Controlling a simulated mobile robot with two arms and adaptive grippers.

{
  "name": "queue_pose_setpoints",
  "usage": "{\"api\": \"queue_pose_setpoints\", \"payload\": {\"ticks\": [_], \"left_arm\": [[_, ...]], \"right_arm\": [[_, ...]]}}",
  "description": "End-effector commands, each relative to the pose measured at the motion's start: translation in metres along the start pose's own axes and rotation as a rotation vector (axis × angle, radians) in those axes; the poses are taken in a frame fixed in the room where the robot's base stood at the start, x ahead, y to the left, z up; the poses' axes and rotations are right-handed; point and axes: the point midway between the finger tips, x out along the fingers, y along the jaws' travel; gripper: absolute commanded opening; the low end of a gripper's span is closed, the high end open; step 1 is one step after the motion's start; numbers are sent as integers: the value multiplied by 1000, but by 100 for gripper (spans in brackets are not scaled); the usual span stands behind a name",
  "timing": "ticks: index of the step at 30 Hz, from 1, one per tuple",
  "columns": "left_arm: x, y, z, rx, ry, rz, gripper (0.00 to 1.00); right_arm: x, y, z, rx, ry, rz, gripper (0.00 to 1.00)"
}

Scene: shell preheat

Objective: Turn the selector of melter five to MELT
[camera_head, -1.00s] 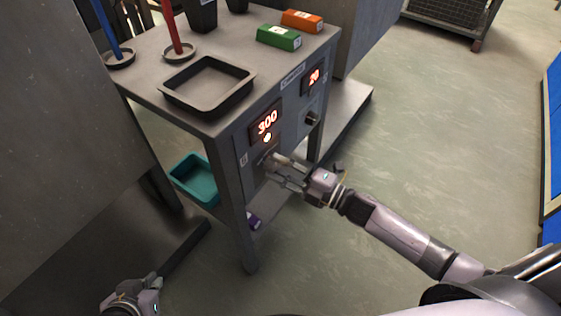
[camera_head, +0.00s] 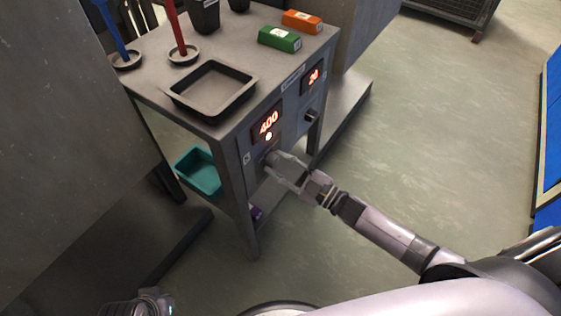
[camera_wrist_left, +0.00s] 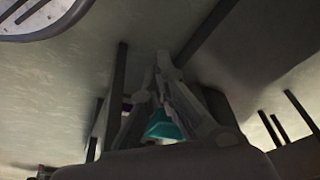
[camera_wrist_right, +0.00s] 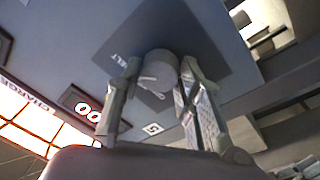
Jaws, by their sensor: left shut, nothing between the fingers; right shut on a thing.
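The melter panel (camera_head: 240,163) is on the front of a grey bench. Its left display (camera_head: 268,123) glows red and reads 400, with a lit lamp (camera_head: 268,136) below. My right gripper (camera_head: 272,160) is shut on the round grey selector knob (camera_wrist_right: 158,70), one finger on each side. In the right wrist view the knob has a white pointer mark, and letters ending in "ELT" (camera_wrist_right: 122,54) show beside it. A label "5" (camera_wrist_right: 152,128) is nearby. My left gripper (camera_wrist_left: 162,58) is shut and empty, away from the panel. Only part of that arm shows in the head view.
A second display (camera_head: 313,77) reads 20, with a dark knob (camera_head: 311,116) below it. On the bench are a dark tray (camera_head: 240,104), a green block (camera_head: 280,40) and an orange block (camera_head: 302,21). A teal bin (camera_head: 200,172) sits below. Floor at right is clear.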

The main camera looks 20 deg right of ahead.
Motion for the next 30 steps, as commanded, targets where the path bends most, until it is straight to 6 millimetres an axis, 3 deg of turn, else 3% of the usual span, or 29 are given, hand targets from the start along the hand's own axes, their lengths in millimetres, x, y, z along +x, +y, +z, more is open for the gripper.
{"api": "queue_pose_setpoints", "payload": {"ticks": [17,18,27,30], "left_arm": [[8,0,1,0,-2,1,0],[8,0,1,0,-2,1,0],[8,0,1,0,-2,1,0],[8,0,1,0,-2,1,0]], "right_arm": [[0,-1,1,37,-6,3,5],[0,-1,1,37,-6,3,34],[0,0,0,35,-4,3,53],[0,0,0,35,-3,3,53]]}}
